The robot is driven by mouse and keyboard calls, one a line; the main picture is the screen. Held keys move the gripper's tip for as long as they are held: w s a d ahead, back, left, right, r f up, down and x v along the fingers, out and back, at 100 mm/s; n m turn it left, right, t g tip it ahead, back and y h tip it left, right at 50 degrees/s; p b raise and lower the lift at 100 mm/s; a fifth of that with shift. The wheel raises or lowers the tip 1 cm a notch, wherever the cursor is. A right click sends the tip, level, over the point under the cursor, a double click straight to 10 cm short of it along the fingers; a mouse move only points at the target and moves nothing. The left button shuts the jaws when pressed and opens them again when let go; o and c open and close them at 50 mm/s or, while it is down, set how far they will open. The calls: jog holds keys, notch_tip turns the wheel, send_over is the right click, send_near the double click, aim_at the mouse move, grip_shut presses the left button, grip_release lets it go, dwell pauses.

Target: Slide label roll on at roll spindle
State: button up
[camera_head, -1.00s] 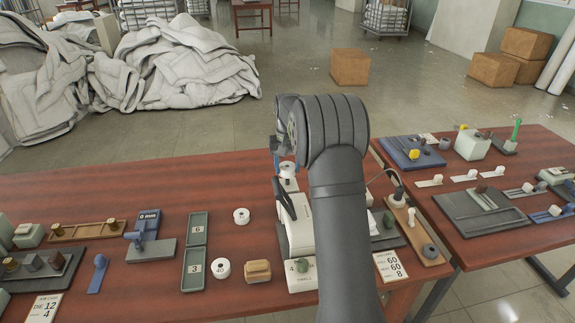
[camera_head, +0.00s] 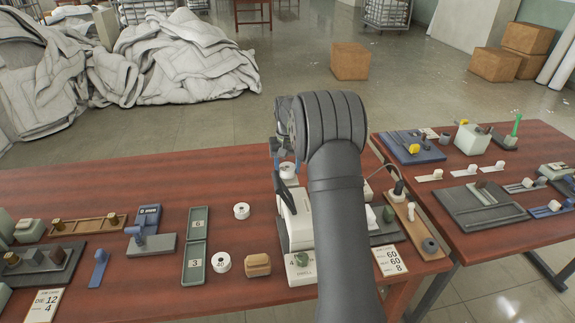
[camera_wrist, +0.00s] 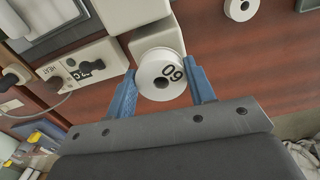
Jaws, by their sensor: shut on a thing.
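A white label roll marked 60 (camera_wrist: 162,75) sits between the two blue fingers of my gripper (camera_wrist: 164,88), its number upside down in the wrist view. It also shows in the head view (camera_head: 287,170), by my gripper (camera_head: 284,160) at the far end of the white label printer (camera_head: 297,222). In the wrist view the roll lies right against a pale block-like body (camera_wrist: 135,18); I cannot tell if they touch. The roll spindle is hidden, so I cannot tell whether the roll is around it.
Two other white rolls (camera_head: 241,211) (camera_head: 221,262) lie left of the printer, near a grey-green tray (camera_head: 195,247) and tan block (camera_head: 257,265). A dark device with a cable (camera_head: 382,225) stands at the right. Bare red-brown table (camera_head: 90,190) lies at the back left.

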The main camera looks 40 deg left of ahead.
jog(key=shift+f, duration=1)
jog(key=o, duration=1.1)
jog(key=shift+c, duration=0.2)
notch_tip(320, 180, up, 18)
jog(key=shift+f, duration=0.25)
notch_tip(320, 180, down, 18)
jog(key=shift+r, duration=0.5)
